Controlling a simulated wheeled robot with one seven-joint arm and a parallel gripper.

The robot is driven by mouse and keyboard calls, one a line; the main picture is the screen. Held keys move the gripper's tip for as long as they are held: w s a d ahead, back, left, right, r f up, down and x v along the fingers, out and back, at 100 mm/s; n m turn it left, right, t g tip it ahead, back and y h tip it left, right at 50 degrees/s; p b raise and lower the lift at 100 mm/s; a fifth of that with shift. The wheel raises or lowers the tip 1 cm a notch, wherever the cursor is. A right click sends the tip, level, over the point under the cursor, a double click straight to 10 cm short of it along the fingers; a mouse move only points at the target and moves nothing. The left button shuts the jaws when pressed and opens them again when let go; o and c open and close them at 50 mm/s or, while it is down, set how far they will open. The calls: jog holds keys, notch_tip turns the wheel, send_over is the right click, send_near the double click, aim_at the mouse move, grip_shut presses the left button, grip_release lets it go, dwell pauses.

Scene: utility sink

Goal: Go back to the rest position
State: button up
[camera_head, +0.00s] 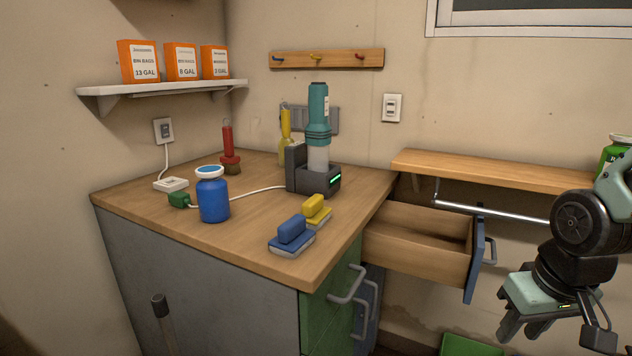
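My gripper (549,334) hangs at the lower right of the head view, with its fingers pointing down. Its fingers look apart, and I see nothing between them. It is in the air to the right of the open drawer (418,243) and apart from it. My arm comes in from the right edge of the view.
The wooden worktop (150,205) holds a blue jar (212,197), a teal flashlight in a dark dock (318,130), and blue (291,237) and yellow (315,209) brushes. A wooden shelf (490,171) with a metal rail (490,210) is behind my arm. A green bin (468,346) is below.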

jog(key=s+a+r+n+g, duration=0.1)
jog(key=s+a+n, duration=0.4)
jog(key=a, duration=0.4)
jog(key=s+a+r+n+g, duration=0.1)
jog(key=s+a+n+g, duration=0.15)
jog(key=s+a, duration=0.6)
notch_tip(320, 180, up, 16)
jog(key=p, duration=1.5)
jog(key=shift+w+f+t+y+p, duration=0.25)
jog(key=shift+w+t+y+p, duration=0.05)
jog(key=shift+w+t, duration=0.15)
jog(key=shift+s, duration=0.1)
